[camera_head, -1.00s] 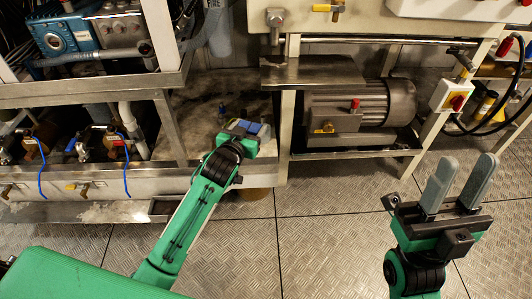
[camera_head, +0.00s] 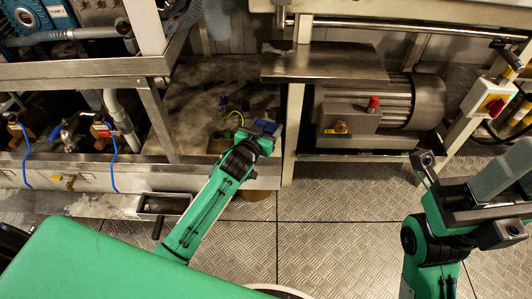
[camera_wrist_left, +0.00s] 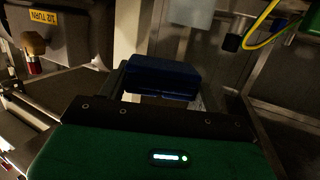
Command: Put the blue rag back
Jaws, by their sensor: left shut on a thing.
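The blue rag (camera_head: 265,126) is a small dark-blue folded block in the jaws of my left gripper (camera_head: 262,132). In the left wrist view the rag (camera_wrist_left: 162,77) spans the space between the fingers, which are shut on it. In the head view my left gripper is in front of the stained metal shelf recess, left of the motor bay. The rag's underside and most of the left fingers are hidden. My right gripper (camera_head: 515,170) is empty at the right edge, far from the rag, its pale fingers apart and partly cut off by the frame.
A grey motor (camera_head: 375,103) sits under a steel plate (camera_head: 325,65) to the right of my left gripper. A frame post (camera_head: 292,132) stands between. Left are valves with blue hoses (camera_head: 113,160). The floor in front is clear.

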